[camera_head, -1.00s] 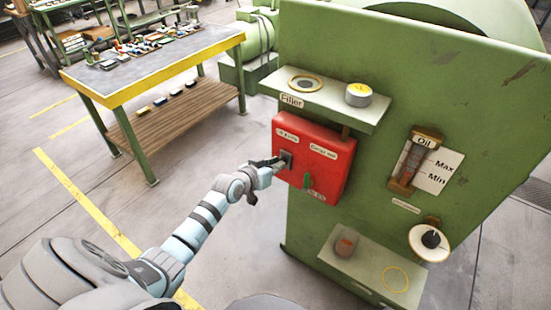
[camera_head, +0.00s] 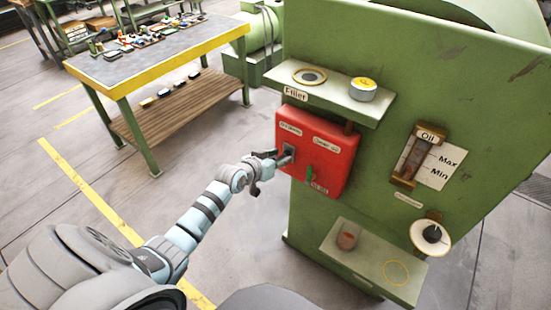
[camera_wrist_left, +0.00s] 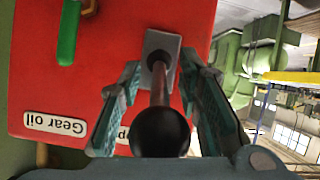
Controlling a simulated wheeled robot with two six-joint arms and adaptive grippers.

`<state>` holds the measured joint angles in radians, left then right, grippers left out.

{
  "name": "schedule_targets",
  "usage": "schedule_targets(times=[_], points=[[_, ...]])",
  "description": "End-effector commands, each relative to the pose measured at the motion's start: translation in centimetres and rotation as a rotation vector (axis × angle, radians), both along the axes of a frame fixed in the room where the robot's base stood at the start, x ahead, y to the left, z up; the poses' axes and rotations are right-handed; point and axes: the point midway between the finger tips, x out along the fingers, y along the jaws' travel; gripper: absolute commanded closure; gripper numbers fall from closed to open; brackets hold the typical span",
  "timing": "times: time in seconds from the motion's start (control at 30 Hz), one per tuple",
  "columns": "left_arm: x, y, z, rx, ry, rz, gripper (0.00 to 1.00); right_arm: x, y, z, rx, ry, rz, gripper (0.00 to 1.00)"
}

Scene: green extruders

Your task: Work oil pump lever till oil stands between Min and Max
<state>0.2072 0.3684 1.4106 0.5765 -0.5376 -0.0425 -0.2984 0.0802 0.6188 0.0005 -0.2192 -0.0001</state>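The pump lever (camera_wrist_left: 160,98), a rod with a dark ball knob, sticks out of a grey plate on the red box (camera_head: 325,165). My left gripper (camera_head: 279,158) is at this lever; in the left wrist view its two fingers (camera_wrist_left: 161,95) stand apart on either side of the rod and knob, with gaps visible. The oil gauge (camera_head: 414,160) is a brown-framed glass beside a white card marked Max and Min (camera_head: 445,168). Dark oil seems to stand low in the glass, but its exact level is too small to tell. My right gripper is out of view.
A green handle (camera_head: 310,176) is on the red box's lower part. A shelf (camera_head: 330,98) labelled Filler with a round cap (camera_head: 363,89) juts out above. A lower shelf (camera_head: 365,262) holds a small brown cup (camera_head: 346,240).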

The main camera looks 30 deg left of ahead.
Motion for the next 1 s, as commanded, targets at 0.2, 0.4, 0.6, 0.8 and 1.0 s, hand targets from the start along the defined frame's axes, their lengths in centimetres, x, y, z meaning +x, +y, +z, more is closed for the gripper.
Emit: schedule_targets(times=[0.2,0.4,0.6,0.8,1.0], points=[[-3.7,0.4,1.7,0.007,0.001,-0.002,0.69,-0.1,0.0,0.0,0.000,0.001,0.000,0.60],[-8.5,0.6,4.1,0.007,0.003,-0.004,0.69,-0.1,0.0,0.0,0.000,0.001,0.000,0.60],[-10.5,0.7,5.2,0.001,0.003,-0.001,0.69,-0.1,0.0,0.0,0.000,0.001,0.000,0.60],[-10.5,0.7,5.3,-0.001,0.001,0.000,0.69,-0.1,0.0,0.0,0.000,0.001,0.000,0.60],[-9.4,0.4,3.2,0.039,-0.074,-0.044,0.68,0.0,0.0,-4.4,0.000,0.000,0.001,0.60]])
